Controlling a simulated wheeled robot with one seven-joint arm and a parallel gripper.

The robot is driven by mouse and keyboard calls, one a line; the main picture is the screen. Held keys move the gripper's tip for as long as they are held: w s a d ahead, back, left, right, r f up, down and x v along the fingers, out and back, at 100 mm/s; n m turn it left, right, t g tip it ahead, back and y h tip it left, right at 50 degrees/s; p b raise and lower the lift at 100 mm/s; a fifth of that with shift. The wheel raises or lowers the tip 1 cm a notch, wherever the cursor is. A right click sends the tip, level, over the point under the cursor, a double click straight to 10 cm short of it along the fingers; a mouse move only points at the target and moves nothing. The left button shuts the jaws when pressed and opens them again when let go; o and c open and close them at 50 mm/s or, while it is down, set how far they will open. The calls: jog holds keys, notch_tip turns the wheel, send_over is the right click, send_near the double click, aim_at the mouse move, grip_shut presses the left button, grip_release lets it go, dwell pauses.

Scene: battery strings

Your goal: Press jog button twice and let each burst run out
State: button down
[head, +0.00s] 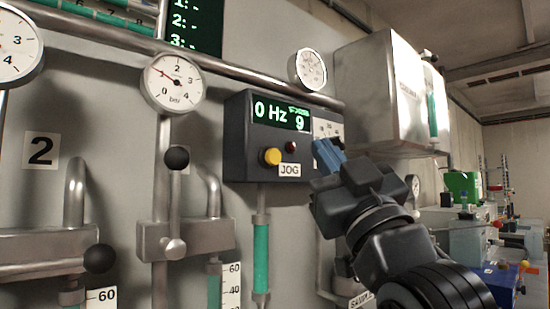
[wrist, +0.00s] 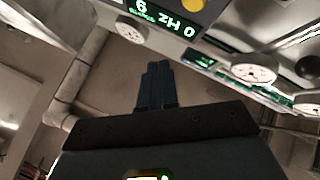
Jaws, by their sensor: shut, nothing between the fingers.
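The dark control box (head: 240,150) hangs on the wall in the head view. Its green display (head: 281,114) reads "0 Hz" and a 9 beside small text. The yellow jog button (head: 272,156) sits on its front, left of the "JOG" label (head: 290,170), with a small dark red lamp (head: 291,146) above the label. My gripper (head: 328,154) is shut and empty, just right of the box and apart from the button. In the wrist view the shut blue fingers (wrist: 157,75) point up, and the display (wrist: 168,20) and yellow button (wrist: 193,5) show upside down at the top.
A pressure gauge (head: 173,82) and pipes with black ball-ended levers (head: 176,158) stand left of the box. A silver cabinet (head: 380,95) juts out at upper right. A cluttered bench (head: 470,240) lies at far right.

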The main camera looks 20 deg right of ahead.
jog(key=w+a, duration=0.2)
jog(key=w, duration=0.4)
jog(key=shift+w+b, duration=0.25)
jog(key=shift+b, duration=0.1)
jog(key=shift+w+a, duration=0.1)
dwell(1.7)
jog(key=shift+w+a, duration=0.1)
jog(key=shift+w, duration=0.2)
jog(key=shift+w+a, duration=0.2)
jog(key=shift+w, duration=0.35)
dwell(0.8)
jog(key=shift+s+d, duration=0.1)
dwell(0.3)
jog(key=shift+s+d, duration=0.25)
jog(key=shift+s, duration=0.6)
jog(key=s, duration=0.1)
jog(key=s+d, duration=0.1)
jog(key=s, duration=0.2)
jog(key=shift+s+d+p, duration=0.25)
jog(key=shift+s+p, duration=0.15)
